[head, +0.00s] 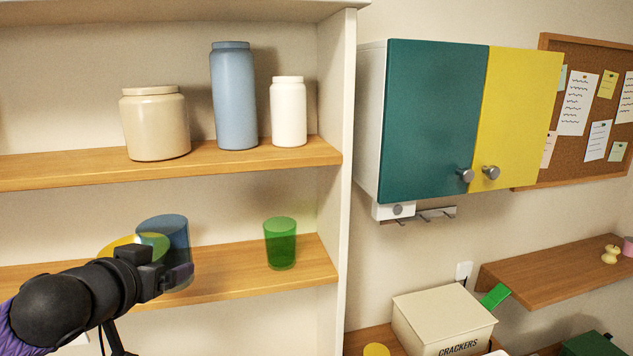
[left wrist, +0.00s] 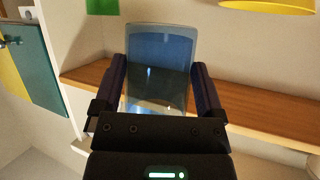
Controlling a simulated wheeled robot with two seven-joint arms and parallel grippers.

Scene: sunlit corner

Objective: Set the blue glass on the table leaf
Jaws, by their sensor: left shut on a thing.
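The blue glass (head: 172,230) is see-through and stands upright at the lower wooden shelf on the left of the head view. My left gripper (head: 168,272) is shut on it. In the left wrist view the blue glass (left wrist: 160,65) sits between the two fingers of my left gripper (left wrist: 158,88). I cannot tell whether its base touches the shelf. A wooden leaf (head: 550,272) juts from the wall at the right of the head view, most likely the table leaf. Its left part is bare. My right gripper is not in view.
A green glass (head: 280,243) stands right of the blue one on the lower shelf (head: 300,270); a yellow item (head: 118,246) is at left. The shelf's upright side (head: 336,180), a teal-and-yellow cabinet (head: 435,120) and a crackers box (head: 443,320) lie between shelf and leaf.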

